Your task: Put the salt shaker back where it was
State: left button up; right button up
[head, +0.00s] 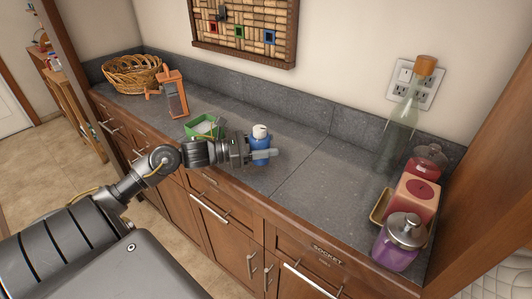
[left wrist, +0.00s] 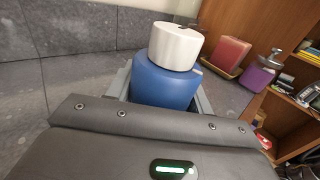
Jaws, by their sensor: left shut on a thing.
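The salt shaker (head: 260,142) is a small blue container with a white cap. It is upright over the middle of the grey counter in the head view. In the left wrist view the blue and white shaker (left wrist: 168,84) stands between the fingers, its lower part hidden by the gripper. My left gripper (head: 262,154) reaches in from the left and is shut on the shaker's body. I cannot tell whether the shaker's base touches the counter. My right gripper is not in view.
A green box (head: 205,126), a brown grater-like object (head: 173,94) and a wicker basket (head: 131,76) stand at the left. A glass bottle (head: 400,130), a pink block (head: 411,199) and a purple jar (head: 399,241) stand at the right. The counter (head: 315,172) between is clear.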

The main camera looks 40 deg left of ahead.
pick_arm(q)
jog(key=f+p, duration=0.1)
jog(key=f, duration=0.2)
jog(key=shift+w, duration=0.2)
jog(key=shift+s+f, duration=0.1)
jog(key=shift+f, duration=0.05)
jog(key=shift+f, duration=0.1)
jog(key=shift+f, duration=0.1)
jog(key=o, duration=1)
jog(key=shift+o, duration=0.2)
jog(key=shift+r, duration=0.2)
